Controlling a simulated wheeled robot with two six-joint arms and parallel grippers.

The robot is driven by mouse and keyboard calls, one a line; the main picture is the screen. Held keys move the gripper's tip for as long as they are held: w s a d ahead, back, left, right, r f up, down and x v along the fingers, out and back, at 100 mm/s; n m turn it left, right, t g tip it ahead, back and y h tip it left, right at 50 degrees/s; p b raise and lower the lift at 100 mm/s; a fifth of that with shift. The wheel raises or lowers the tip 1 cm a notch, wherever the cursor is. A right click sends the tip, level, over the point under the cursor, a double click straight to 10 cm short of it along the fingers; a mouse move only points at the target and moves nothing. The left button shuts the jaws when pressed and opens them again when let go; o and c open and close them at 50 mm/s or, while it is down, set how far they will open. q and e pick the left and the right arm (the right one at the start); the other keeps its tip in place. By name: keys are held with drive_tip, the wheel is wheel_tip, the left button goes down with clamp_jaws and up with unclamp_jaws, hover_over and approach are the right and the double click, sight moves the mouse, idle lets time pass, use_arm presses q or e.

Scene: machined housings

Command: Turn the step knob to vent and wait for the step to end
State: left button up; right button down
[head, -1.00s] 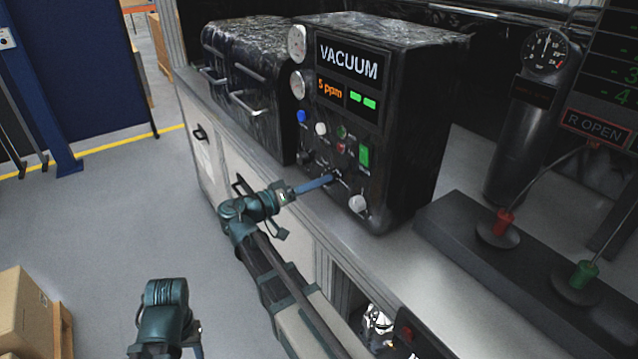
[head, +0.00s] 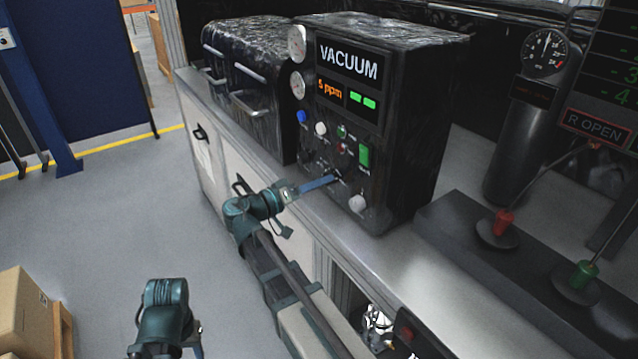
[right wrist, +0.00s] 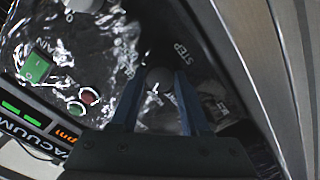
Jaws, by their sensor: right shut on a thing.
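The black control unit (head: 425,120) stands on the bench. Its screen (head: 348,64) reads VACUUM, with "5 ppm" in orange and two green bars below. My right gripper (head: 334,179) reaches its lower front. In the right wrist view, the two fingers of my right gripper (right wrist: 160,98) are shut on the round step knob (right wrist: 160,77), beside the word STEP. The knob's pointer is hard to make out, so its setting cannot be told. My left arm shows at the bottom of the head view; its jaws are mostly cut off by the edge.
A white knob (head: 358,204), a blue button (head: 301,116) and a green switch (head: 364,155) sit close by on the panel. A cardboard box (head: 22,310) is at the lower left.

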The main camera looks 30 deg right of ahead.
drive_tip(key=n, duration=0.4)
drive_tip(key=shift+n, duration=2.4)
drive_tip(key=shift+c, duration=2)
unclamp_jaws()
drive_tip(key=shift+a, duration=0.15)
drive_tip(key=s+a, duration=0.1)
drive_tip(key=a, duration=1.2)
drive_tip(key=shift+a, duration=0.3)
